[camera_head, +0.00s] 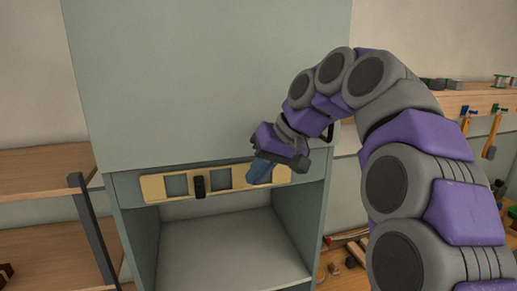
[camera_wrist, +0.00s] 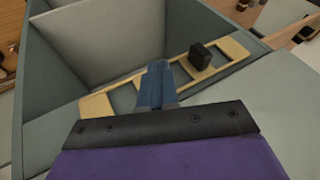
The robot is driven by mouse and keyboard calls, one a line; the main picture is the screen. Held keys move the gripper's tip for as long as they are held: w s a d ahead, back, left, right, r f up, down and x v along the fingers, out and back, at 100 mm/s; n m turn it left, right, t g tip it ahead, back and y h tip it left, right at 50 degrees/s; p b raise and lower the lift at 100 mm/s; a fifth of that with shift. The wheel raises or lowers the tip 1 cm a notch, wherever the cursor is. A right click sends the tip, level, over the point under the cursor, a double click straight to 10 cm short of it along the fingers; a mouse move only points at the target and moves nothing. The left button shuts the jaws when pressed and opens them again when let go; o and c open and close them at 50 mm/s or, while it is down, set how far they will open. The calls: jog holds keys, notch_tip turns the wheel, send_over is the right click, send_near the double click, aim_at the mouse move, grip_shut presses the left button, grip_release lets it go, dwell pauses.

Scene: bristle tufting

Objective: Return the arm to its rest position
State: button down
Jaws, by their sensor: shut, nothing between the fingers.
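My arm, purple and grey, reaches in from the right of the head view and bends down toward a grey-green cabinet. My gripper (camera_head: 258,171) has blue fingers and is shut and empty. It is in front of or over the right part of a yellow frame with square openings (camera_head: 152,188). In the wrist view the shut fingers (camera_wrist: 157,70) overlap the same yellow frame (camera_wrist: 97,106). I cannot tell whether they touch it. A small black block (camera_head: 199,187) sits on the frame, left of my gripper; it also shows in the wrist view (camera_wrist: 201,55).
The cabinet (camera_head: 210,80) has a tall upper panel and an open bay (camera_head: 235,250) below the frame. A wooden shelf unit (camera_head: 40,170) with a dark upright stands at left. A wooden ledge (camera_head: 475,100) and hanging tools (camera_head: 491,140) are at right, behind my arm.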

jog(key=s+d+f+m+g+h+b, duration=0.1)
jog(key=s+d+f+b, duration=0.3)
jog(key=s+f, duration=0.7)
jog(key=s+d+f+m+g+h+b, duration=0.1)
jog(key=s+d+f+h+b, duration=0.2)
jog(key=s+f, duration=0.9)
jog(key=s+d+f+m+g+h+b, duration=0.2)
jog(key=s+d+f+b, duration=0.4)
jog(key=s+f, duration=0.5)
jog(key=shift+s+d+f, duration=0.2)
jog(key=shift+s+f, duration=0.15)
jog(key=shift+f, duration=3.85)
jog(key=shift+d, duration=0.2)
